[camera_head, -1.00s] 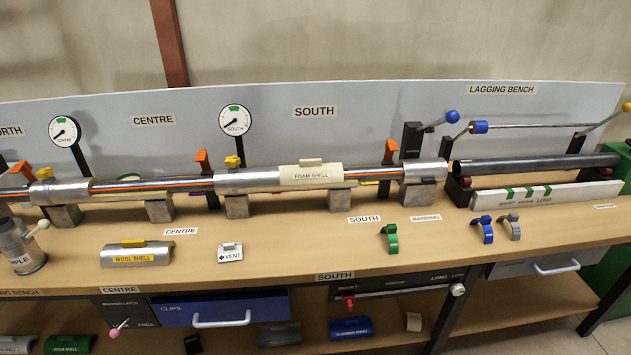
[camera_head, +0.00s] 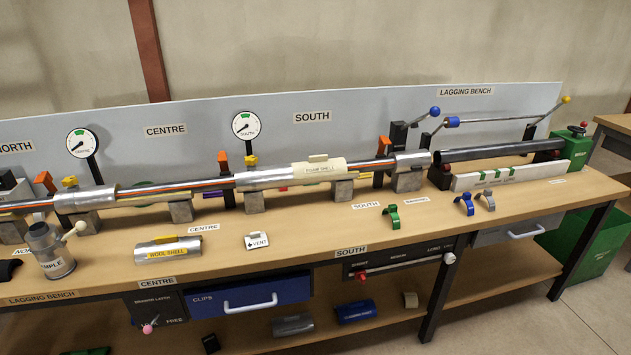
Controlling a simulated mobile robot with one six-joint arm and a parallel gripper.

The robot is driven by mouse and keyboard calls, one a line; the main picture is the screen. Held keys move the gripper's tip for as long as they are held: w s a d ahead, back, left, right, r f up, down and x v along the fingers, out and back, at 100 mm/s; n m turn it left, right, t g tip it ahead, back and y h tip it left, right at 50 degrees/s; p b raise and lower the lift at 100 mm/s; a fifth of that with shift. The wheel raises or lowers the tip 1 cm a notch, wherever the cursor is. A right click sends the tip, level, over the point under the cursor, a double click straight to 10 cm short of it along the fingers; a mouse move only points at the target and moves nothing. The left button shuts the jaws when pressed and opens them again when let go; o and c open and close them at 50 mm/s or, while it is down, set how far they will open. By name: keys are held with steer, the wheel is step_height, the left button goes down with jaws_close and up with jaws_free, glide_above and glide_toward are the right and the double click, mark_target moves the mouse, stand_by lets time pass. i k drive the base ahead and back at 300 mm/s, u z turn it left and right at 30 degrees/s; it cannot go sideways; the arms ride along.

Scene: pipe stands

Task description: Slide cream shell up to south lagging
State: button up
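The cream shell (camera_head: 318,170), marked FOAM SHELL, sits over the pipe in the south section, with a small cream block on its top. Its left end is at the right end of the silver south lagging (camera_head: 262,180); I cannot tell whether they touch or overlap slightly. To the right of the shell, bare pipe with an orange line (camera_head: 371,165) runs to another silver sleeve (camera_head: 412,161). My gripper is not in view.
A round SOUTH gauge (camera_head: 246,126) and orange upright clips (camera_head: 383,147) stand behind the pipe. The wool shell (camera_head: 168,250), vent tag (camera_head: 257,241), green clip (camera_head: 391,217) and blue clip (camera_head: 464,204) lie on the bench front. The bench top between them is clear.

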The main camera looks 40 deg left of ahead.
mark_target(317, 166)
steer(key=z, duration=0.05)
steer(key=k, duration=1.45)
steer(key=u, duration=1.9)
steer(key=i, duration=1)
steer(key=u, duration=0.05)
